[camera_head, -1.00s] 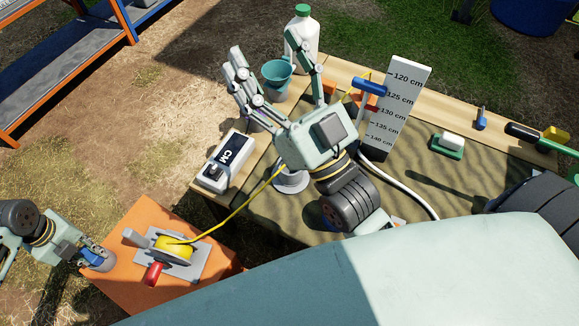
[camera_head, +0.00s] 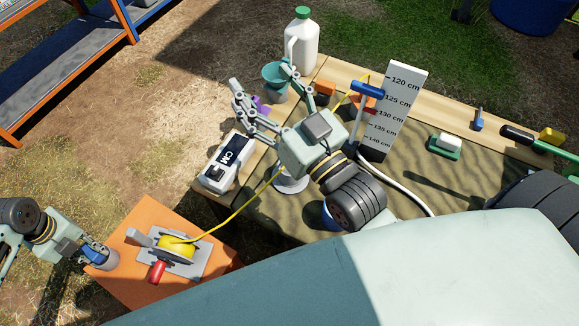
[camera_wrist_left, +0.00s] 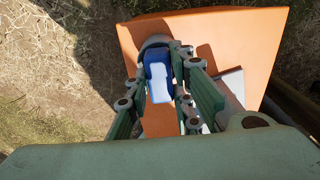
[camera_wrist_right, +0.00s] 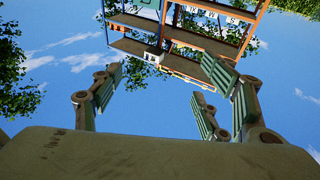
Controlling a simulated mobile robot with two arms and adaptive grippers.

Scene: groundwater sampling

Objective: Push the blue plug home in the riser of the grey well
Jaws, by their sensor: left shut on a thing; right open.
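The blue plug (camera_wrist_left: 158,76) is between the fingers of my left gripper (camera_wrist_left: 160,90), which is shut on it. In the head view, my left gripper (camera_head: 88,252) reaches the grey riser (camera_head: 104,262) at the left corner of the orange box. The blue plug (camera_head: 95,250) shows at the riser's top; how deep it sits is hidden by the fingers. In the left wrist view, the riser's grey rim (camera_wrist_left: 155,41) shows just beyond the plug. My right gripper (camera_head: 262,82) is open and empty above the table, with its fingers also in the right wrist view (camera_wrist_right: 155,95).
The orange box top (camera_head: 133,215) carries a reel with yellow line (camera_head: 177,248) and a red handle (camera_head: 157,271). The yellow line runs up to the table under my right arm. A CM meter (camera_head: 227,162), teal cup (camera_head: 276,76), white jug (camera_head: 301,42) and scale board (camera_head: 396,105) stand nearby.

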